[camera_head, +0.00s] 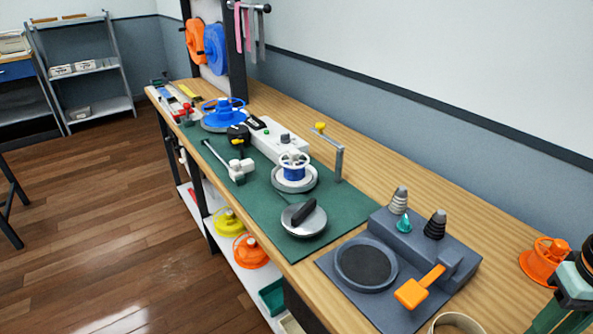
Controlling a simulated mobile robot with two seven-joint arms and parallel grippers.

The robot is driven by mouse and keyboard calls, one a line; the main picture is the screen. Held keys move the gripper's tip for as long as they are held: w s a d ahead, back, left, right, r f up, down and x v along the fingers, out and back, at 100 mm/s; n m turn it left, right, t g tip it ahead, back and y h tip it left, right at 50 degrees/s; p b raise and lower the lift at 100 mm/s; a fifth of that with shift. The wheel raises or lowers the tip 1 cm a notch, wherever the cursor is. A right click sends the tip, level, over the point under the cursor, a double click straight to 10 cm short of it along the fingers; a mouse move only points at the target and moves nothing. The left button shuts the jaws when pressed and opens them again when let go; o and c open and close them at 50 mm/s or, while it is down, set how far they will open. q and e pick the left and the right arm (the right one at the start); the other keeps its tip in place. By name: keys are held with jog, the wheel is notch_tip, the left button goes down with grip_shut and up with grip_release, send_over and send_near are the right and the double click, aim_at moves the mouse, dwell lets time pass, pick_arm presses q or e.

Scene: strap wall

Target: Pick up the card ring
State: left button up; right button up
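A tan, card-coloured ring (455,324) lies at the bottom edge of the view, on the near right part of the wooden bench. Only its upper arc shows; the rest is cut off by the frame. It sits just beside the grey block with the round dark pad.
A grey fixture (384,223) with an orange paddle (419,287) and small cones stands left of and behind the ring. An orange spool (543,262) stands to the right. A green mat (260,220) holds several devices.

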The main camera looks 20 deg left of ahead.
dwell(0.4)
jog(key=shift+o, duration=0.5)
